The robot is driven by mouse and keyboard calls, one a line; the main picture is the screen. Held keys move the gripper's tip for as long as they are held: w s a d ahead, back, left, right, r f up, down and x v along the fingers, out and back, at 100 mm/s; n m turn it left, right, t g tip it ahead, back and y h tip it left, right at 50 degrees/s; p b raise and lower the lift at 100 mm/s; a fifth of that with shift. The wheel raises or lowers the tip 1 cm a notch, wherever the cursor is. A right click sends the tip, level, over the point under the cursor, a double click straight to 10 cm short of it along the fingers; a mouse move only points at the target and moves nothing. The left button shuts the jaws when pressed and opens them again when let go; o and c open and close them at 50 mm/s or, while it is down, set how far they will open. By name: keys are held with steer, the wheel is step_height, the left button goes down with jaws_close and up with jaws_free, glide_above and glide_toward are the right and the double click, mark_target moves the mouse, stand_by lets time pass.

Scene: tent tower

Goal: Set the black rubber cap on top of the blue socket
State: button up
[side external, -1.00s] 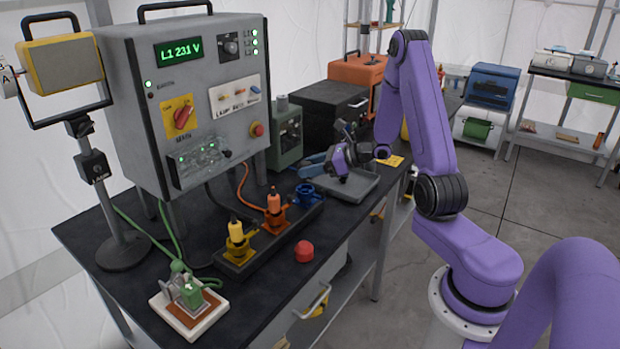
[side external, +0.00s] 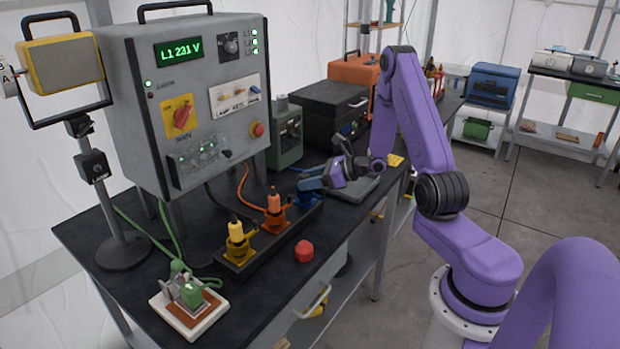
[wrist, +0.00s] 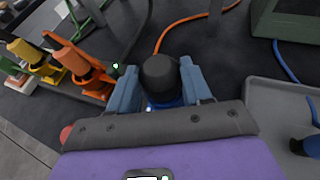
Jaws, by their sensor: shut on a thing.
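My gripper (side external: 312,186) is over the right end of the socket strip, with its blue fingers closed on the black rubber cap. The cap (wrist: 159,72) shows in the wrist view as a dark round piece between the two fingers (wrist: 160,86). The blue socket (side external: 304,201) is partly hidden behind and below the fingers. In the wrist view a strip of its blue (wrist: 166,103) shows just under the cap. The cap appears lined up over the socket; I cannot tell whether they touch.
An orange connector (side external: 274,209) and a yellow one (side external: 237,243) stand on the strip left of the blue socket. A grey tray (side external: 356,191) lies to the right. A red cap (side external: 304,251) sits in front. The grey panel box (side external: 200,100) rises behind.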

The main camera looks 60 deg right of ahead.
steer(key=shift+f, duration=0.2)
steer(key=o, duration=1)
